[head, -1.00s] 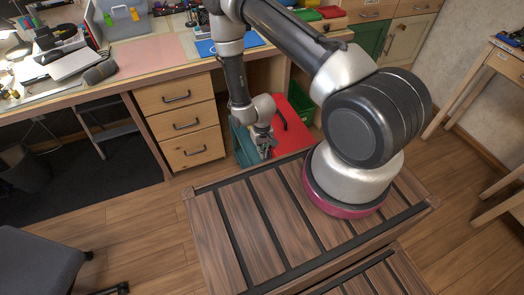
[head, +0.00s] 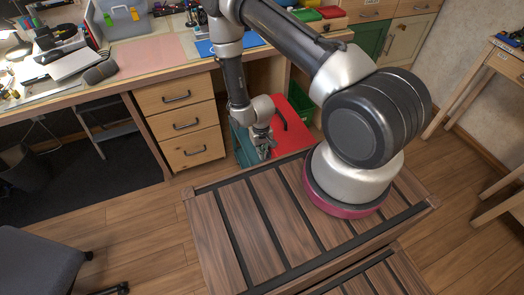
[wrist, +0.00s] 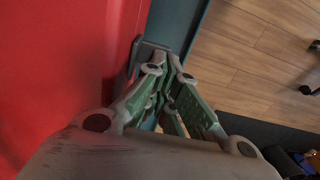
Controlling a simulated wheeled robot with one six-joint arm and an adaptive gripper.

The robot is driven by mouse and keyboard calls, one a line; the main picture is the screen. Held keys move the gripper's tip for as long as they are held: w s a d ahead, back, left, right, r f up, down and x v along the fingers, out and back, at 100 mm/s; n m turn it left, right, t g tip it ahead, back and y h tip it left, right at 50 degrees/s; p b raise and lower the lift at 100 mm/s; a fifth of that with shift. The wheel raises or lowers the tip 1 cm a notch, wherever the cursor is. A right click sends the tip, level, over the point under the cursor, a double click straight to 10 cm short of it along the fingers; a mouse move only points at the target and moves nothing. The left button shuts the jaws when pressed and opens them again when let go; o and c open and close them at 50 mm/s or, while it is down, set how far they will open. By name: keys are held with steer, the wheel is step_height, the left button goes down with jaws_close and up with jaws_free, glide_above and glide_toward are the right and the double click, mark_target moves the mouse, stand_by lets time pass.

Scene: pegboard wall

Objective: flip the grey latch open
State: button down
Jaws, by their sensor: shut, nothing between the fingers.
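A box with a red lid (head: 292,131) and a teal body (head: 243,150) stands on the floor beside the drawers. In the wrist view the red lid (wrist: 70,60) fills the left side, and a teal strip (wrist: 172,22) runs along its edge. The grey latch (wrist: 146,48) shows at the seam between red and teal, partly hidden by my fingertips. My gripper (wrist: 166,60) is shut and empty, its tips right at the latch. I cannot tell if they touch it. In the head view my gripper (head: 265,150) is at the box's near side, and the latch cannot be made out.
A wooden drawer unit (head: 183,122) stands left of the box under the desk. A green crate (head: 302,113) is behind the box to the right. Open wooden floor (wrist: 265,50) lies right of the box in the wrist view.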

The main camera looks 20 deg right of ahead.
steer(key=shift+a+f, duration=0.3)
steer(key=shift+f, duration=0.1)
steer(key=shift+a+f, duration=0.2)
steer(key=shift+f, duration=0.25)
steer(key=shift+a+f, duration=0.1)
steer(key=shift+f, duration=0.65)
steer(key=shift+r, duration=0.15)
stand_by(1.0)
steer(key=shift+r, duration=0.65)
steer(key=a+r, duration=0.7)
steer(key=r, duration=0.4)
steer(key=shift+a+r, duration=0.3)
steer(key=shift+r, duration=0.1)
